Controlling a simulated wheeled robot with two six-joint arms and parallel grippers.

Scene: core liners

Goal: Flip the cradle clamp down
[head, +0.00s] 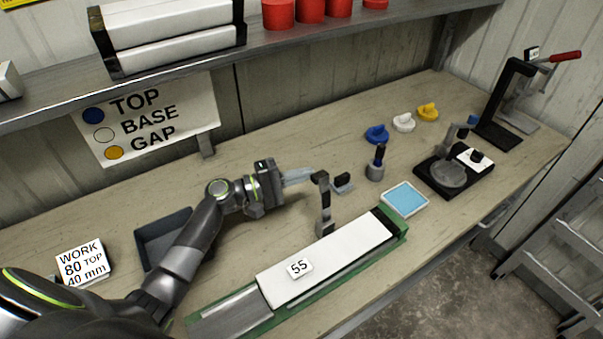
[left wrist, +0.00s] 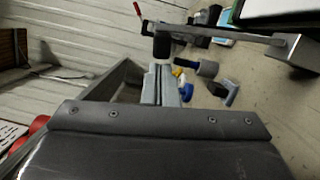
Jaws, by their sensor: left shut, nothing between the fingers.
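The green cradle (head: 403,237) lies along the front of the bench with a white liner (head: 330,260) in it, marked with a 55 tag. The cradle clamp (head: 325,212) stands at the liner's back side. Its arm is raised, clear of the liner, with a dark end at the top. In the left wrist view the clamp arm (left wrist: 225,35) crosses the upper part, with a black pad at its left end. My left gripper (head: 308,174) is shut and empty, just left of the clamp's dark end. Its fingers (left wrist: 161,75) show below the pad; whether they touch is unclear.
A grey bin (head: 150,243) stands under my left arm. A blue-topped pad (head: 404,198), a blue-handled tool (head: 377,165) and a black fixture (head: 440,183) stand right of the clamp. Blue, white and yellow caps lie behind. A shelf (head: 300,40) overhangs the back.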

